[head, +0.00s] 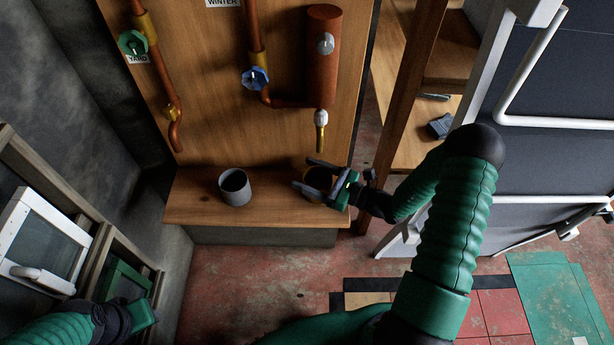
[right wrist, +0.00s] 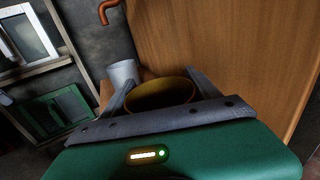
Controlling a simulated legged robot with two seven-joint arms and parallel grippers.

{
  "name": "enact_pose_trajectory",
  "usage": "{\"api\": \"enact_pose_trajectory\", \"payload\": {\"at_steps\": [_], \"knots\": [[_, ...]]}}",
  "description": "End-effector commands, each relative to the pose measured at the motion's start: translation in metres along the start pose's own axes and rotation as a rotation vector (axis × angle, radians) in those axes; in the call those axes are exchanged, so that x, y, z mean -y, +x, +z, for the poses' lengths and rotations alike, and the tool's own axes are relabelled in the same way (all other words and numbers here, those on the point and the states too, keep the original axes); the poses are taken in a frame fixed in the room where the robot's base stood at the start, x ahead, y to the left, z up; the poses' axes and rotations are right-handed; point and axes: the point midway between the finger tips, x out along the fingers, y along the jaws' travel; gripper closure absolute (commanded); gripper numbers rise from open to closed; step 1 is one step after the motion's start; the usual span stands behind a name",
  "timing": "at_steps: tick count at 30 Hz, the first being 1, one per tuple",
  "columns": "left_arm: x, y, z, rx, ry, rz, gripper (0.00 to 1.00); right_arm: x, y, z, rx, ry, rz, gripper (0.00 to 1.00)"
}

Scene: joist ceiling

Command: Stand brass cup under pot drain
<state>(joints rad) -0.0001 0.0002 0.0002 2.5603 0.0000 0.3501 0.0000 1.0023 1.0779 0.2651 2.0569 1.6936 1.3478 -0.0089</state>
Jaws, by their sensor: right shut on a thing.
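My right gripper (head: 312,186) is shut on the brass cup (right wrist: 162,94), with a finger on each side of it. The cup looks upright, its open mouth showing in the right wrist view. In the head view the brass cup (head: 319,176) is partly hidden by the gripper, over the right end of the wooden shelf (head: 270,212). It is below the brass drain (head: 321,135) of the copper pot (head: 323,55). I cannot tell whether its base touches the shelf. My left gripper (head: 142,312) is low at the left; its fingers are not clear.
A grey cup (head: 235,188) stands on the shelf left of the brass cup. Copper pipes with a green valve (head: 133,43) and a blue valve (head: 255,78) run down the wooden panel. A wooden post (head: 405,100) stands to the right. Window frames lie at left.

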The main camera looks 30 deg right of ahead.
Motion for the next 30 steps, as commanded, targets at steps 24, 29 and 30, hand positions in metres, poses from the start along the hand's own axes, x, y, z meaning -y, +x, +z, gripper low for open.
{"api": "enact_pose_trajectory", "payload": {"at_steps": [24, 29, 30], "knots": [[0.000, -0.002, -0.001, -0.001, 0.000, 0.000, 0.64, 0.000, 0.000, 0.002, -0.002, 0.000, 0.000, 0.08], [0.000, -0.007, -0.002, -0.001, 0.000, 0.000, 0.64, 0.001, -0.025, 0.003, -0.002, 0.002, -0.006, 0.08], [0.000, -0.008, -0.002, -0.001, 0.000, 0.000, 0.64, 0.002, -0.035, 0.003, -0.004, 0.001, -0.006, 0.08]]}}
